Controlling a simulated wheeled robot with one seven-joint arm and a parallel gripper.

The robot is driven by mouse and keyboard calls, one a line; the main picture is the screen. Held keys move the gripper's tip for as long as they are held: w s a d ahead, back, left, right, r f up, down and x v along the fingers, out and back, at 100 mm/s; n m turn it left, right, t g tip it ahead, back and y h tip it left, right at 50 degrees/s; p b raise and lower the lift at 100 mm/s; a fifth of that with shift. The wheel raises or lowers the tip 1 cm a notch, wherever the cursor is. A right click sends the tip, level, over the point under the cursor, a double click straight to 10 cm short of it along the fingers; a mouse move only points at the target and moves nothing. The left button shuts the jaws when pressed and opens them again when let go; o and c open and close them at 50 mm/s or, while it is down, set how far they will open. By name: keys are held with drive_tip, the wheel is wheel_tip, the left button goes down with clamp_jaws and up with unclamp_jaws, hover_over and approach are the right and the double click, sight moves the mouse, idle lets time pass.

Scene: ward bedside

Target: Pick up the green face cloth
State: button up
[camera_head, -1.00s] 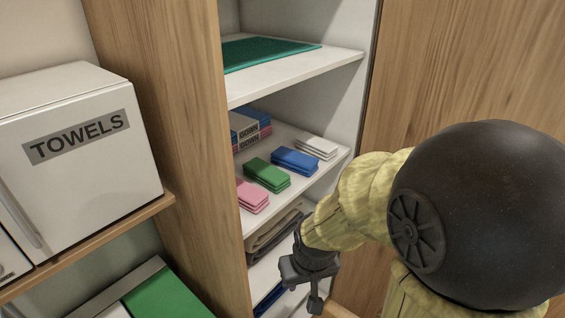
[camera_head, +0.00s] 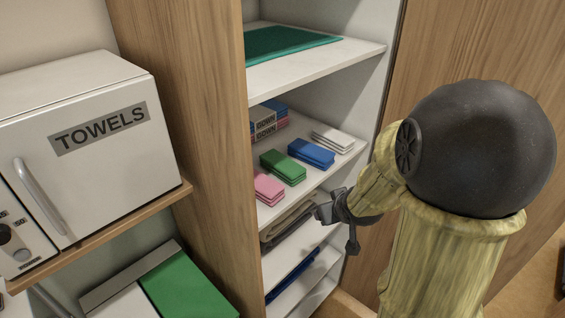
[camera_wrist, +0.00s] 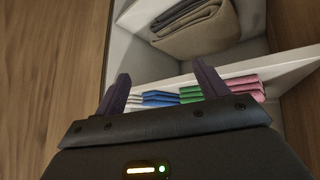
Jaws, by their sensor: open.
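The green face cloth (camera_head: 283,167) is a folded stack on the middle shelf (camera_head: 327,171) of the open cupboard, between the pink cloth and the blue cloth. In the wrist view the green cloth (camera_wrist: 190,94) shows between the blue and pink ones, near the right finger. My gripper (camera_head: 338,226) is open and empty, in front of the cupboard, lower than that shelf and to the right of the cloth. In the wrist view my gripper (camera_wrist: 160,85) has its two fingers apart, with the shelf edge ahead of them.
A pink cloth (camera_head: 268,189), a blue cloth (camera_head: 311,153) and white cloths (camera_head: 333,138) flank the green one. Boxes marked GOWN (camera_head: 268,120) stand behind. Folded brown textiles (camera_head: 290,222) lie one shelf below. A wooden cupboard panel (camera_head: 175,80) stands left, beside the TOWELS cabinet (camera_head: 90,160).

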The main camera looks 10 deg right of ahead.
sight(294, 169)
drive_tip(key=w+d+r+n+t+y+p, duration=0.1)
drive_tip(key=w+r+n+t+y+p, duration=0.2)
drive_tip(key=r+y, duration=0.4)
drive_tip(key=shift+w+n+y+p, duration=0.3)
drive_tip(key=shift+w+n+y, duration=0.3)
drive_tip(key=shift+n, duration=0.4)
drive_tip(key=shift+r, duration=0.1)
drive_tip(key=p+x, duration=0.2)
drive_tip(key=x, duration=1)
drive_tip(key=shift+r+p, duration=0.1)
drive_tip(key=shift+p, duration=0.25)
drive_tip(key=shift+w+a, duration=0.1)
drive_tip(key=shift+w, duration=0.05)
drive_tip(key=shift+p+x, duration=1.3)
drive_tip(key=shift+x, duration=1.3)
